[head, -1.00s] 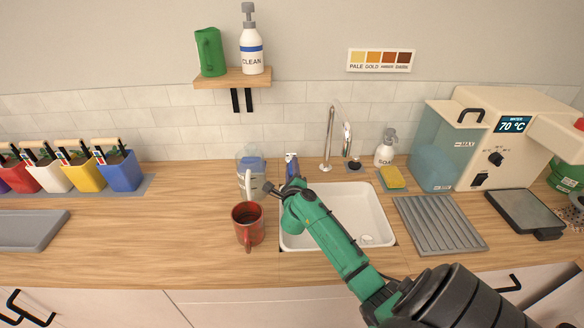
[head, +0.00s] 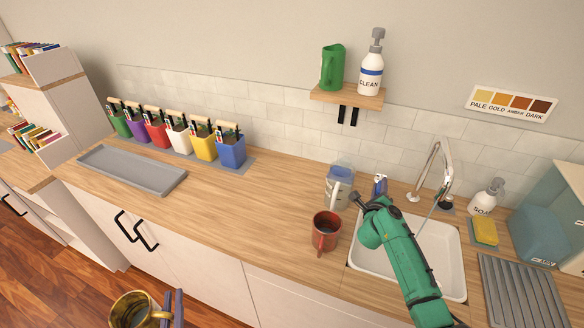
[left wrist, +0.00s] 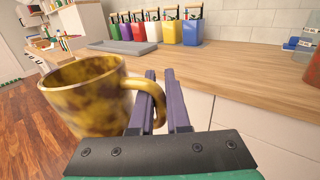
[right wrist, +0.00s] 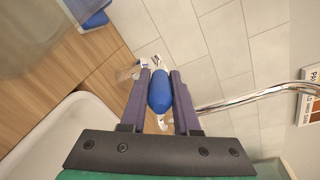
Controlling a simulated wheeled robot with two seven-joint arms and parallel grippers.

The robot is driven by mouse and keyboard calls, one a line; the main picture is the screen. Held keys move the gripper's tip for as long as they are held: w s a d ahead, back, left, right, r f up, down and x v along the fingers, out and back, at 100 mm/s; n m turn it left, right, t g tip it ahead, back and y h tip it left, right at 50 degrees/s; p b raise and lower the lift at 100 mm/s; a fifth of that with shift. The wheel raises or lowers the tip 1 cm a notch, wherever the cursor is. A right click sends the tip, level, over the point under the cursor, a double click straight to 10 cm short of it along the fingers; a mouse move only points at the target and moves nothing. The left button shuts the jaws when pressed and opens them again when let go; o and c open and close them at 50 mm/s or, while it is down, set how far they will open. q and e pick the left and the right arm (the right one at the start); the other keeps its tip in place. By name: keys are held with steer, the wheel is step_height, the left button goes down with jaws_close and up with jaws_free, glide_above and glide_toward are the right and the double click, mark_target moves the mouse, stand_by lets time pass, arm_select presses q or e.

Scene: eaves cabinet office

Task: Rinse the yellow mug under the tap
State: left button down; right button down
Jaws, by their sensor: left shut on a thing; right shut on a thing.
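The yellow mug (head: 132,312) is at the bottom left of the head view, held off the counter in front of the cabinets. In the left wrist view the mug (left wrist: 85,95) is upright, with brown stains over its yellow wall. My left gripper (head: 174,305) is shut on its handle (left wrist: 152,90). The chrome tap (head: 440,165) stands behind the white sink (head: 452,262). My right gripper (right wrist: 160,75) is shut on a rounded blue thing (right wrist: 160,92) with white parts, near the sink's back left corner.
A red mug (head: 325,232) and a clear jug (head: 339,187) stand left of the sink. Soap (head: 486,197), a yellow sponge (head: 484,231) and a ribbed drainer (head: 520,295) are to its right. The counter between the grey tray (head: 130,170) and red mug is mostly clear.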

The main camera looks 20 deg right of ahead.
steer(key=c, duration=0.7)
jaws_free()
steer(key=shift+o, duration=0.2)
steer(key=v, duration=1.2)
steer(key=shift+f, duration=0.2)
steer(key=shift+w, duration=0.1)
